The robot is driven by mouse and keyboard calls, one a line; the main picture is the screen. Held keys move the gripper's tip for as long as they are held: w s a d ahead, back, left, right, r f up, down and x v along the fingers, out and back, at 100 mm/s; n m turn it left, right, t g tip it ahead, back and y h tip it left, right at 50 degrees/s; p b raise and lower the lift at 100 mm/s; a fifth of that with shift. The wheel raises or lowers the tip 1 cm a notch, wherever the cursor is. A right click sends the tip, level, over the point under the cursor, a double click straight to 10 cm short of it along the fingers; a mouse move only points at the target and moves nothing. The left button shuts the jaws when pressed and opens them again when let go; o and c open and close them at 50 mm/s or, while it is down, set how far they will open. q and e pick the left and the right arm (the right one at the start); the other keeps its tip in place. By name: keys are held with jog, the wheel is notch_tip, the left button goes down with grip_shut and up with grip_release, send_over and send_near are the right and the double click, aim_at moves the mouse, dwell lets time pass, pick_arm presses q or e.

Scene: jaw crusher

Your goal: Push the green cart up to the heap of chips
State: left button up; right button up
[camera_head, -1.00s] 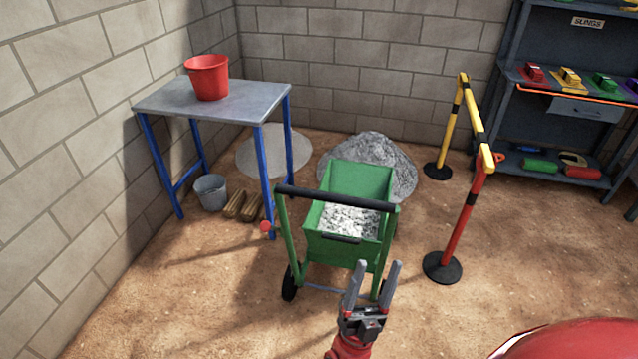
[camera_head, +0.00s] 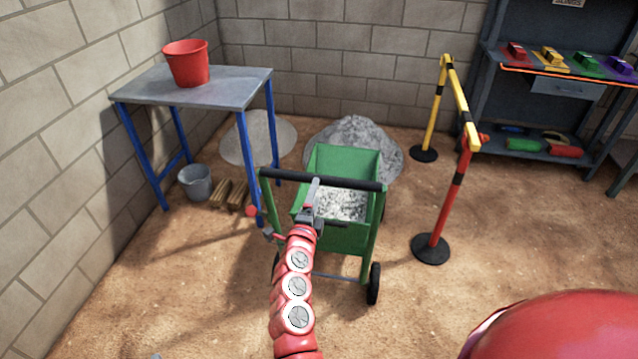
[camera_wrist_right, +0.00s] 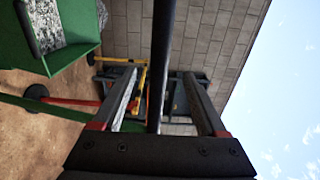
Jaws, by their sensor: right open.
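The green cart (camera_head: 348,160) stands upright on the dirt floor with grey chips (camera_head: 342,205) in its bin. Its black handle bar (camera_head: 350,184) faces me. The heap of chips (camera_head: 375,137) lies right behind the cart, its front partly hidden by the bin, so I cannot tell whether they touch. My right gripper (camera_head: 313,193) is at the left part of the handle bar. In the right wrist view the bar (camera_wrist_right: 161,65) runs between its two parted fingers, and the green bin (camera_wrist_right: 75,50) shows at upper left. My left gripper is not seen.
A blue-legged table (camera_head: 215,90) with a red bucket (camera_head: 187,65) stands left of the cart. A grey bucket (camera_head: 195,183) and wood pieces (camera_head: 230,194) lie under it. A red and yellow barrier (camera_head: 455,190) stands on the right, before a shelf (camera_head: 540,100). Block walls close the back.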

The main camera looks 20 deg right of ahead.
jog(key=x, duration=0.7)
jog(key=shift+d+f+b, duration=0.1)
jog(key=shift+b, duration=0.25)
grip_shut()
dwell(0.9)
